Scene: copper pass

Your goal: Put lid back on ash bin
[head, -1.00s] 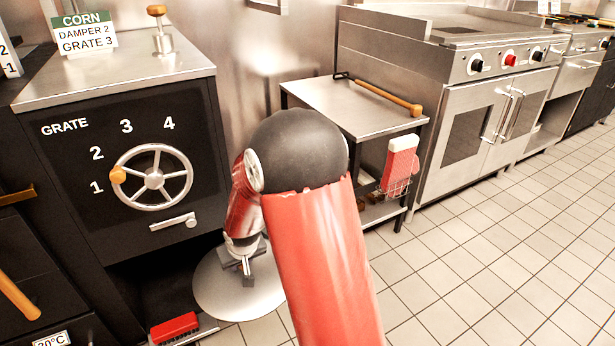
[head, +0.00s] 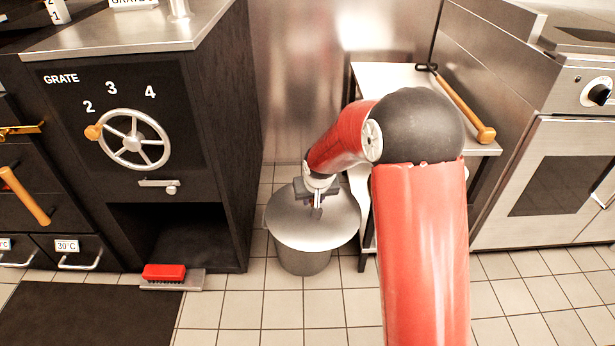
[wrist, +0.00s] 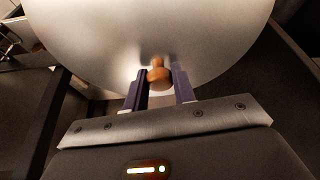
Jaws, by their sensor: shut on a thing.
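The ash bin (head: 304,263) is a grey metal bin on the tiled floor, between the black oven cabinet and the steel side table. The round metal lid (head: 290,228) is over the bin's top in the head view; whether it rests fully on the rim cannot be told. In the wrist view the lid (wrist: 90,45) fills the upper middle, with a wooden knob (wrist: 158,75) at its centre. My gripper (head: 317,208) is shut on the lid's knob, with one finger on each side of it. It also shows in the wrist view (wrist: 159,88).
The black oven cabinet (head: 235,150) stands close left of the bin, with a handwheel (head: 134,140). The side table (head: 385,85) is close right, with a wooden-handled tool (head: 460,105) on it. A red brush (head: 164,272) lies on a dustpan left of the bin.

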